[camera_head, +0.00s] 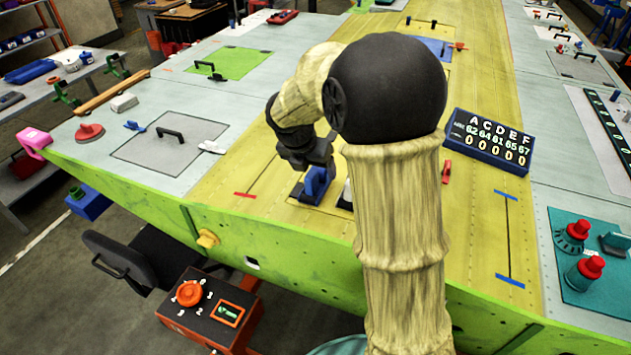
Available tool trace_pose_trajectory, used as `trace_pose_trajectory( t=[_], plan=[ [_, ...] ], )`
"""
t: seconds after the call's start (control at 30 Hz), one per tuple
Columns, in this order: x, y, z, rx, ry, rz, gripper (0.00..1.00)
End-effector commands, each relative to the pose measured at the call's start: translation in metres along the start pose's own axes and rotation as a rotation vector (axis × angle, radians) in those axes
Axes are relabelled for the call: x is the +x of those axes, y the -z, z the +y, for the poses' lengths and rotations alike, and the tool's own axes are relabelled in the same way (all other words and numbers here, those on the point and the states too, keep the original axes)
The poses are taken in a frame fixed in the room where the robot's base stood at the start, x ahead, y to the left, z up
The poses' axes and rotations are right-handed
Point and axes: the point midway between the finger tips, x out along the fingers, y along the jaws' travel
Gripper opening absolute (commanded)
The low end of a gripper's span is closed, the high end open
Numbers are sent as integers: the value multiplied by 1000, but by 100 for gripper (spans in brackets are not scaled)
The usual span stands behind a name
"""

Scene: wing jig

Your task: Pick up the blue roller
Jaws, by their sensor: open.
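A blue object (316,182), which looks like the blue roller, stands upright in a dark blue base (303,196) on the yellow wing panel, near the front edge. My dark gripper (312,164) is just above it and points down. The jaws are open. The fingertips are small and partly hidden, so I cannot tell whether they are around the blue object or only over it. My arm's pale and black links cover the area to the right. A small white-topped item (346,192) on a dark base stands right beside the blue object, partly hidden by my arm.
A dark blue counter board (488,141) stands to the right on the wing. A grey panel with a black handle (170,133) lies to the left. Red-topped cylinders (585,272) stand on a teal mat at the right. The yellow surface left of my gripper is mostly clear.

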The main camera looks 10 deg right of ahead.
Motion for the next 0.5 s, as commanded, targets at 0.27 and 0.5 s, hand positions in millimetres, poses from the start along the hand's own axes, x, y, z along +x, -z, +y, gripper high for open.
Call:
trace_pose_trajectory(
  t=[0.27, 0.5],
  plan=[
    [0, 1, 1, -2, -1, 0, 73],
    [21, 4, 3, -4, 3, 4, 73]
  ],
)
